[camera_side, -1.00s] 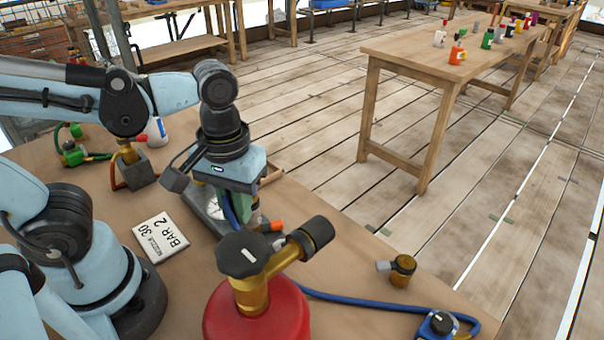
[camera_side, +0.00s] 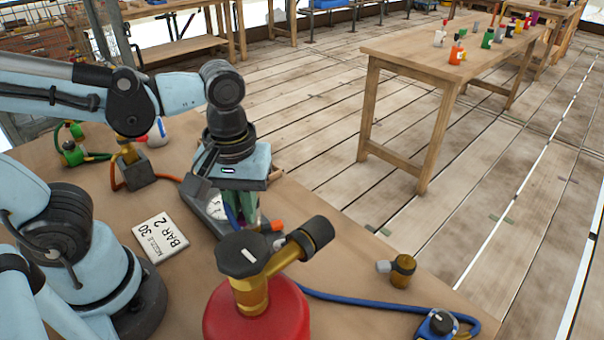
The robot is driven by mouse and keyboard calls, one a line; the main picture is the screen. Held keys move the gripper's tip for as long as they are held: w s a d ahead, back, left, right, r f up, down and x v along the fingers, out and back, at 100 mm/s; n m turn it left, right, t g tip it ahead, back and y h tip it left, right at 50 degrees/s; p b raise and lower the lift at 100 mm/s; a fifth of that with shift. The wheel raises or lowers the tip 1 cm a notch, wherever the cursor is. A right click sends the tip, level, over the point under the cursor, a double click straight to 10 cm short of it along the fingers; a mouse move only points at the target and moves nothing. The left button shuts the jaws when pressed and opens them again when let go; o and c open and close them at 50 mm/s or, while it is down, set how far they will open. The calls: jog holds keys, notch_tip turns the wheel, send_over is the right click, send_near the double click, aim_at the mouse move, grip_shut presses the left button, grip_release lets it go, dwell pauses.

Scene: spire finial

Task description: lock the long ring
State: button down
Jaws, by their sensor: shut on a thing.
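My gripper (camera_side: 246,212) points down at the gauge unit (camera_side: 214,206), behind the red cylinder's valve from this view. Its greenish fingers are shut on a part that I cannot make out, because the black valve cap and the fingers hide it. I cannot pick out the long ring as a separate thing. The gauge unit has a white round dial and a dark body lying on the bench. An orange-tipped piece (camera_side: 276,227) shows just right of the fingers.
A red cylinder (camera_side: 258,312) with a brass valve (camera_side: 252,294) stands in front. A blue hose (camera_side: 370,306) and a brass fitting (camera_side: 402,270) lie right. A card reading "NOZZLE 30 BAR 2" (camera_side: 160,238) lies left. A brass-topped block (camera_side: 138,172) stands behind it.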

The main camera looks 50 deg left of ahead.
aim_at(243, 216)
jog(key=c, duration=1.1)
grip_release()
notch_tip(243, 216, up, 12)
jog(key=shift+r, duration=0.1)
jog(key=shift+f, duration=6.1)
jog(key=shift+r, duration=0.15)
